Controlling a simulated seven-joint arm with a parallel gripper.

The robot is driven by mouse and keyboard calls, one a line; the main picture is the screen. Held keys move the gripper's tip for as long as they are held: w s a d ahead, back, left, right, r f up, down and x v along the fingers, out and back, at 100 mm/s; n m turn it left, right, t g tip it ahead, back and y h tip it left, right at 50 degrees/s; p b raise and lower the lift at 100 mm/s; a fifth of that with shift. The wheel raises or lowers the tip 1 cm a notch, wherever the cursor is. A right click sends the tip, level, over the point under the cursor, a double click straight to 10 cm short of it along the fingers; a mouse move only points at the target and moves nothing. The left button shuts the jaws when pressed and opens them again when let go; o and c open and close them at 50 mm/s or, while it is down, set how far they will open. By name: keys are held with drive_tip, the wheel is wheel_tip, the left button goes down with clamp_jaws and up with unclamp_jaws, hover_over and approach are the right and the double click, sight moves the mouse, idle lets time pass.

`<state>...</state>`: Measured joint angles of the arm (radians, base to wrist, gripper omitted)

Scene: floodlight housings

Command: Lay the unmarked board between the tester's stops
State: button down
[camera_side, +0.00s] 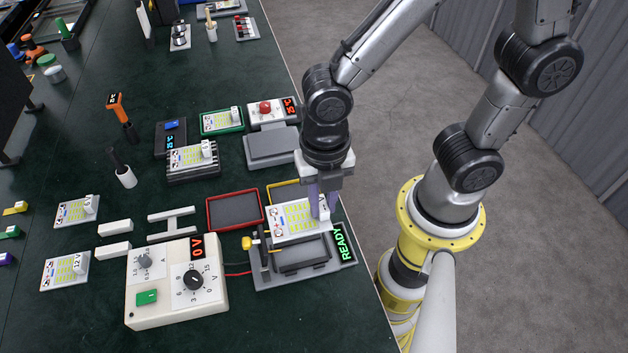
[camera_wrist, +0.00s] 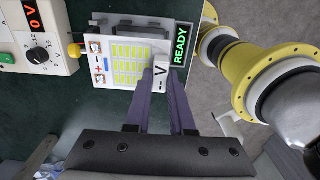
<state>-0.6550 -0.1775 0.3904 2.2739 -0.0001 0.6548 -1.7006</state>
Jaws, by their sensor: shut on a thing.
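My gripper (camera_side: 322,208) is shut on the small white block of a white board (camera_side: 290,222) with yellow cells. In the wrist view, my gripper (camera_wrist: 164,74) holds the same board (camera_wrist: 124,62), whose block reads "– V". The board looks flat and is over the far part of the grey tester (camera_side: 268,282); I cannot tell whether it touches. The tester has a dark bed (camera_side: 302,254), a yellow-knobbed lever (camera_side: 247,243) and a green READY display (camera_side: 341,243). In the wrist view, the board hides much of the tester (camera_wrist: 150,19), including its stops.
A white power supply (camera_side: 160,297) reading 0 V stands left of the tester, with a red lead between. An empty red tray (camera_side: 235,210) and a partly hidden yellow tray (camera_side: 283,187) lie behind. Other boards lie at left (camera_side: 76,211), one marked 12 V (camera_side: 64,271).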

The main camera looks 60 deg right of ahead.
drive_tip(key=shift+f, duration=5.55)
drive_tip(key=shift+f, duration=0.7)
drive_tip(key=c, duration=0.7)
unclamp_jaws()
